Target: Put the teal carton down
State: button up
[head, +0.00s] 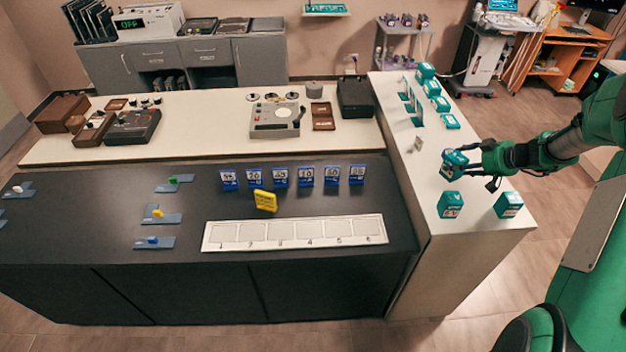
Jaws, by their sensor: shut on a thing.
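My gripper (472,160) comes in from the right and is shut on a teal carton (453,168). The carton is tilted and is held over the white side counter (424,187). I cannot tell how far it is above the counter top. Two more teal cartons stand near the counter's front end, one at the left (450,205) and one at the right (508,205). Several other teal cartons (432,88) stand in a row at the counter's far end.
Teal upright holders (411,106) and a small beige object (419,144) stand along the counter's left side. The dark counter (200,215) at left bears a white numbered tray (295,246), several blue cards and a yellow sign (265,201). Bare counter lies around the held carton.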

jog(key=s+a+n+g+y+b, duration=0.1)
jog(key=s+a+n+g+y, duration=0.15)
jog(key=a, duration=0.85)
jog(key=s+a+n+g+y+b, duration=0.1)
jog(key=s+a+n, duration=0.25)
jog(key=a, duration=0.75)
jog(key=s+a+n+g+y+b, duration=0.1)
jog(key=s+a+n, duration=0.2)
jog(key=a, duration=0.8)
notch_tip(320, 180, down, 15)
jog(key=shift+s+a, duration=0.2)
jog(key=shift+a, duration=0.05)
jog(key=w, duration=0.5)
jog(key=w+f+b, duration=0.1)
jog(key=w, duration=0.9)
jog(key=shift+a+f, duration=0.25)
jog(key=shift+w+f, duration=0.1)
jog(key=shift+w, duration=0.45)
jog(key=shift+s+f+b, duration=0.1)
jog(key=shift+f+b, duration=0.4)
jog(key=shift+f, duration=1.2)
